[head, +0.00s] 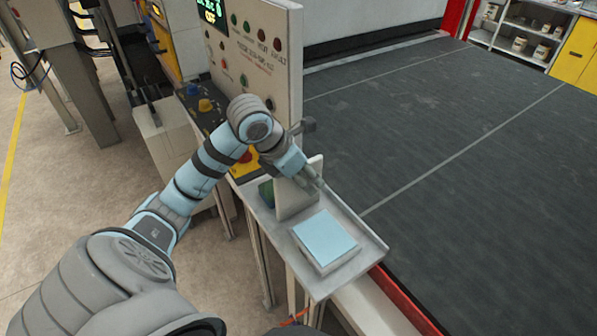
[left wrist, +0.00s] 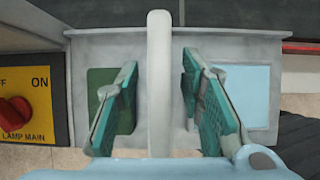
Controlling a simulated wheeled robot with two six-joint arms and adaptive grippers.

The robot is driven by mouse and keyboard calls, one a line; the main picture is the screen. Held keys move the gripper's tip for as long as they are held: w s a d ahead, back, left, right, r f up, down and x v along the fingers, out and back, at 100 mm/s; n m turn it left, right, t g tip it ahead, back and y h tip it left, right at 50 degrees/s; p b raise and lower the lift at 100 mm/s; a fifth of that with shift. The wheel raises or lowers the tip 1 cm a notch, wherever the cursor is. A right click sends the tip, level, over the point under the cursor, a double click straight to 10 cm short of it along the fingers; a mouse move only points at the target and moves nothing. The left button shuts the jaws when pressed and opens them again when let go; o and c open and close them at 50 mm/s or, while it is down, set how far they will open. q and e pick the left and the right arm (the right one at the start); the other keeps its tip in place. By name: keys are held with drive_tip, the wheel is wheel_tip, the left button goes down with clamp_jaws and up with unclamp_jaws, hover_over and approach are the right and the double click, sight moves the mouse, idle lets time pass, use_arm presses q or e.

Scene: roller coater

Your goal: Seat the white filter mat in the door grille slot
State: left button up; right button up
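A white mat, apparently the white filter mat (head: 295,200), stands upright on a narrow grey shelf (head: 365,250). In the left wrist view it shows edge-on as a pale vertical strip (left wrist: 159,80). My left gripper (head: 308,176) is at its upper part. In the left wrist view my left gripper's (left wrist: 160,75) green-padded fingers are apart, one on each side of the mat, with a small gap visible on both sides. My right gripper is not in view. I cannot make out the door grille slot.
A light blue square pad (head: 325,237) lies on the shelf right of the mat; a green pad (left wrist: 105,100) lies left of it. A control panel (head: 255,60) rises behind, with a yellow lamp switch plate (left wrist: 22,105) near the shelf. The dark surface (head: 450,180) beyond is clear.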

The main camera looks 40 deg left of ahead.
use_arm(q)
clamp_jaws()
